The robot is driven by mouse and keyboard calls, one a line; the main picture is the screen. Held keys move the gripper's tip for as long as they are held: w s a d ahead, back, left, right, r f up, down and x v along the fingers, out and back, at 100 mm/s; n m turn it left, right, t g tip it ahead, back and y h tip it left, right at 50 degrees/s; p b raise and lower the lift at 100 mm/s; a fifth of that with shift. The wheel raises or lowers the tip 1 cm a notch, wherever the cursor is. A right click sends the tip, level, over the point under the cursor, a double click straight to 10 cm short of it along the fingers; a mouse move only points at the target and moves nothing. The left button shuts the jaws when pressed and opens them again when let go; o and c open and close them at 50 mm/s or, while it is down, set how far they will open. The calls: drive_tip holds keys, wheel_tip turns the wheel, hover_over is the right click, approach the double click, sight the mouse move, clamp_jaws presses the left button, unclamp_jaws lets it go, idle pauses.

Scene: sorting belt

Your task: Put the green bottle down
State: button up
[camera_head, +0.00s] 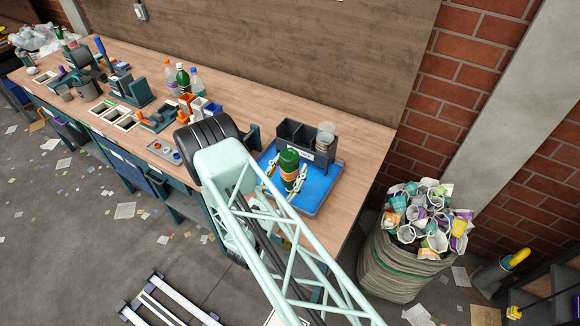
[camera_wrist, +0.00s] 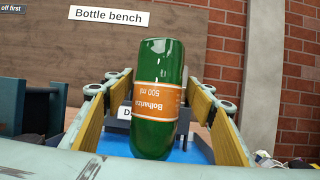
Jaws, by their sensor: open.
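The green bottle (camera_head: 288,161) with an orange label is upright over the blue tray (camera_head: 319,188) at the bench's right end. In the wrist view the bottle (camera_wrist: 158,60) fills the middle; its label print looks upside down and no neck or cap shows at its upper end. My gripper (camera_head: 285,178) is open, with one finger on each side of the bottle. In the wrist view gaps show between the bottle and the yellow pads of my gripper (camera_wrist: 158,100). The bottle's lower end appears to be at the tray, but contact is not clear.
A dark divided box (camera_head: 297,135) with a clear cup (camera_head: 325,137) stands at the tray's back edge. Several bottles (camera_head: 183,78) and small bins (camera_head: 200,105) stand further left. A full sack (camera_head: 400,265) is on the floor at right. The tray's right part is clear.

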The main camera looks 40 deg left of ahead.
sight(285, 176)
drive_tip(key=shift+r, duration=0.2)
drive_tip(key=shift+s+f+b, duration=0.15)
drive_tip(key=shift+f+b, duration=0.1)
drive_tip(key=shift+b, duration=0.2)
drive_tip(key=shift+s+f+b, duration=0.15)
drive_tip(key=shift+s+b, duration=0.15)
drive_tip(key=shift+b, duration=0.65)
drive_tip(key=shift+b+v, duration=2.45)
drive_tip(key=shift+b, duration=3.8)
drive_tip(key=shift+s, duration=0.15)
drive_tip(key=shift+b+v, duration=1.6)
drive_tip(key=shift+b, duration=0.3)
drive_tip(key=shift+b+v, duration=0.7)
drive_tip(key=shift+v, duration=0.55)
